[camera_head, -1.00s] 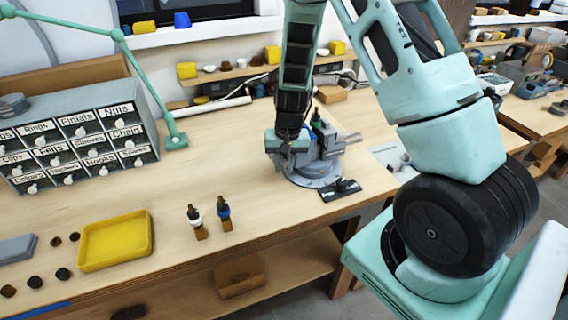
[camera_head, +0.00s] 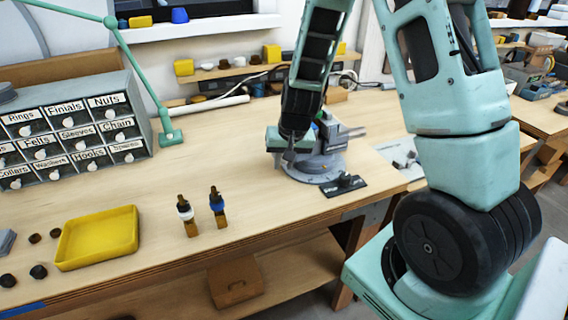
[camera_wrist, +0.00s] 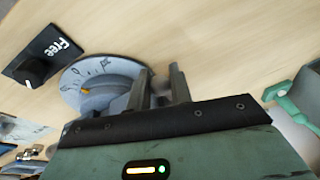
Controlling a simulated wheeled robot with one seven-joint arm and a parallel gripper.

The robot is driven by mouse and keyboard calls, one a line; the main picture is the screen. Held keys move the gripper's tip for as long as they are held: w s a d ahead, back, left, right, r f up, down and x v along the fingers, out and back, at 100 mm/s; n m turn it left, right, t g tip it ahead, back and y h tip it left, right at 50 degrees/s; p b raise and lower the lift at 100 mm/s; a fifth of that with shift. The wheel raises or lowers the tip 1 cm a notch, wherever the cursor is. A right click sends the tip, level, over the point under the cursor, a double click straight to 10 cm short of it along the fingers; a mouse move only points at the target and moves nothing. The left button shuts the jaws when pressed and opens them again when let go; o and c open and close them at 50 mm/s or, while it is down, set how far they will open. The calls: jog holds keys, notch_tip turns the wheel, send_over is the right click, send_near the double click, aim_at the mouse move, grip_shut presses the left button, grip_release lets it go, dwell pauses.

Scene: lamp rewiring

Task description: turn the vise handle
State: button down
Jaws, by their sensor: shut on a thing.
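The grey vise (camera_head: 331,137) stands on a round base on the wooden bench, near its right end. In the wrist view its round base (camera_wrist: 84,72) shows a marked dial with a yellow pointer. My gripper (camera_head: 289,157) is at the left side of the vise, pointing down close against it. In the wrist view my gripper (camera_wrist: 160,90) reaches to the vise beside the dial. It is shut on the vise handle, which is mostly hidden by the gripper, so its angle cannot be read.
A black plate with a knob, labelled "Free" (camera_wrist: 42,55), lies by the vise base.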

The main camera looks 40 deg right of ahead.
jog(key=c, duration=1.3)
grip_release()
jog(key=shift+r, duration=0.1)
jog(key=p+v, duration=0.1)
jog(key=v, duration=1.6)
jog(key=shift+p, duration=0.35)
jog(key=shift+a+r, duration=0.1)
jog(key=s+a+f+n+g+y+b, duration=0.1)
jog(key=s+a+n, duration=0.2)
jog(key=a, duration=0.4)
jog(key=s+a+f+n, duration=0.1)
jog(key=s+a+n, duration=0.2)
jog(key=a, duration=0.4)
jog(key=s+a+f+n+g+b, duration=0.1)
jog(key=s+a+f+n+g, duration=0.1)
jog(key=s+a+n, duration=0.5)
jog(key=s+a, duration=0.3)
jog(key=s, duration=0.3)
jog(key=shift+s+a+f+n+h, duration=0.25)
jog(key=shift+s+f+n+h, duration=0.05)
jog(key=shift+n, duration=0.1)
